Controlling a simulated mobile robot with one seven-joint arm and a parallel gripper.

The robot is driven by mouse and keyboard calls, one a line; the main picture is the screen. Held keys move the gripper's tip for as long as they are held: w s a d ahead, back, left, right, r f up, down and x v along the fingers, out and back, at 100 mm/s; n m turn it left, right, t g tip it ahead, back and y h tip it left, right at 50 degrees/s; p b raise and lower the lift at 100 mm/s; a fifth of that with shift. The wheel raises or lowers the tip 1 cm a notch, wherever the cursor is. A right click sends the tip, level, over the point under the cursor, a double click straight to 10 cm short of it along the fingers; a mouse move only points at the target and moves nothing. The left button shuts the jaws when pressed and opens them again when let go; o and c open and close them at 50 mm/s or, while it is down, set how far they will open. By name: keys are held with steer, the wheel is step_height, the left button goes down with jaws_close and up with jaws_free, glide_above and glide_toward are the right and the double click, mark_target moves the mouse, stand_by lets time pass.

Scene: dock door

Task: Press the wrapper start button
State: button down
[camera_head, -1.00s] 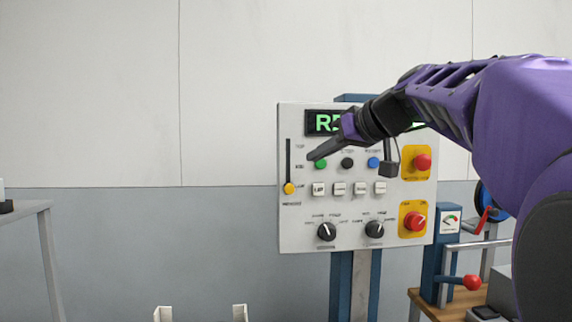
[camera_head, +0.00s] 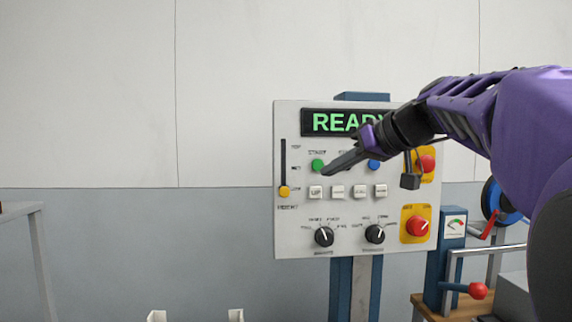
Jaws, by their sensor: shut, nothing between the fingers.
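The wrapper control panel (camera_head: 290,235) is a pale board on a blue post. Its display (camera_head: 330,122) reads READY in green, partly covered by my arm. The green start button (camera_head: 318,165) is at the upper left of the button row, under a START label. My gripper (camera_head: 326,171) is shut and empty, its dark fingertips just right of and slightly below the green button in the picture. I cannot tell whether they touch the panel. A blue button (camera_head: 374,166) shows right of the fingers. The black button between them is hidden behind my gripper.
Below are several white push buttons (camera_head: 337,192), two black knobs (camera_head: 324,237) and a yellow-tipped slider (camera_head: 285,191). Red buttons on yellow plates (camera_head: 417,226) are at the right. A blue gauge stand (camera_head: 452,223) with a red-knobbed lever (camera_head: 478,290) stands lower right.

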mark_target(318, 165)
steer(key=shift+w+p, duration=2.65)
steer(key=shift+w, duration=1.45)
steer(key=shift+w, duration=0.1)
steer(key=shift+w, duration=0.35)
steer(key=shift+w+p, duration=0.35)
steer(key=shift+w, duration=0.1)
steer(key=shift+s+f+b, duration=0.15)
steer(key=shift+s+b, duration=0.45)
steer(key=shift+b, duration=0.25)
steer(key=shift+s, duration=0.3)
